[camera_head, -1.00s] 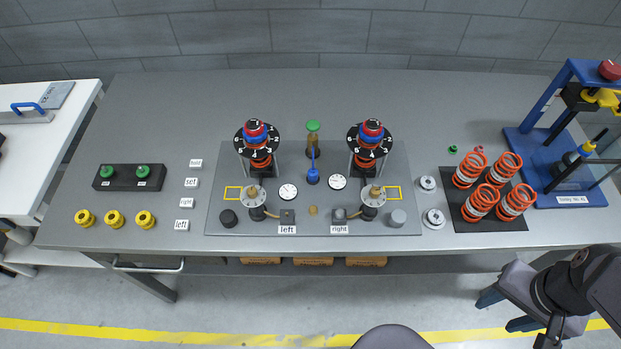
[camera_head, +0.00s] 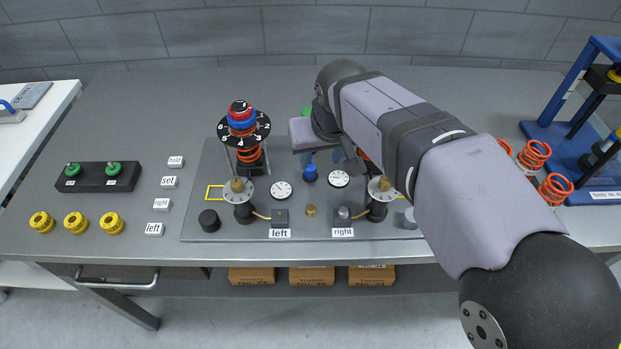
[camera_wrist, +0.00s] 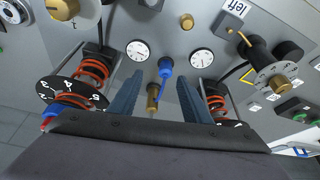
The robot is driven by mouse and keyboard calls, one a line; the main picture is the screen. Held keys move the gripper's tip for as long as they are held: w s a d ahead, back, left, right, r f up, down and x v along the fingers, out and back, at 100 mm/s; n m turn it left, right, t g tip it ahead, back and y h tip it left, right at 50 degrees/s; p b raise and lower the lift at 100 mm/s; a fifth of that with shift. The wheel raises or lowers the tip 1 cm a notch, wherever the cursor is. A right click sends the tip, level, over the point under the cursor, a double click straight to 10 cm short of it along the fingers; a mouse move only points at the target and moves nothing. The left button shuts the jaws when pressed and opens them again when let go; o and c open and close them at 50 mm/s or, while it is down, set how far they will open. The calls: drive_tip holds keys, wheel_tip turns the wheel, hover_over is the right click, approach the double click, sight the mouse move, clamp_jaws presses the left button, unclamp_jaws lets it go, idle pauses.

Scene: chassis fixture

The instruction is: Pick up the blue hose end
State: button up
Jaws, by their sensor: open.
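The blue hose end (camera_head: 310,173) sits upright on the grey fixture plate (camera_head: 228,162), between two white dials. In the wrist view the blue hose end (camera_wrist: 165,66) is just beyond the fingertips, roughly centred between them. A thin blue hose runs from it towards a brass fitting (camera_wrist: 152,98). My gripper (camera_wrist: 160,78) is open and empty, its two blue-grey fingers pointing at the hose end. In the head view my gripper is above and right of the hose end and is partly hidden by my own arm. No contact is visible.
A left spring tower (camera_head: 245,150) with a numbered disc stands on the plate. The right tower is mostly behind my arm; both flank my fingers in the wrist view. Two valves (camera_head: 239,192) with brass knobs stand in front.

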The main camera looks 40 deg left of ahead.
sight(311, 167)
drive_tip(key=shift+s+a+p+x, duration=0.1)
drive_tip(key=shift+a+p+x, duration=0.15)
drive_tip(key=shift+x, duration=1)
drive_tip(key=shift+s+a+p+x, duration=0.15)
drive_tip(key=shift+p+x, duration=0.25)
drive_tip(key=shift+x, duration=0.9)
drive_tip(key=shift+s+a+p+x, duration=0.1)
drive_tip(key=shift+a+p+x, duration=0.2)
drive_tip(key=shift+x, duration=0.95)
drive_tip(key=shift+r, duration=0.15)
clamp_jaws()
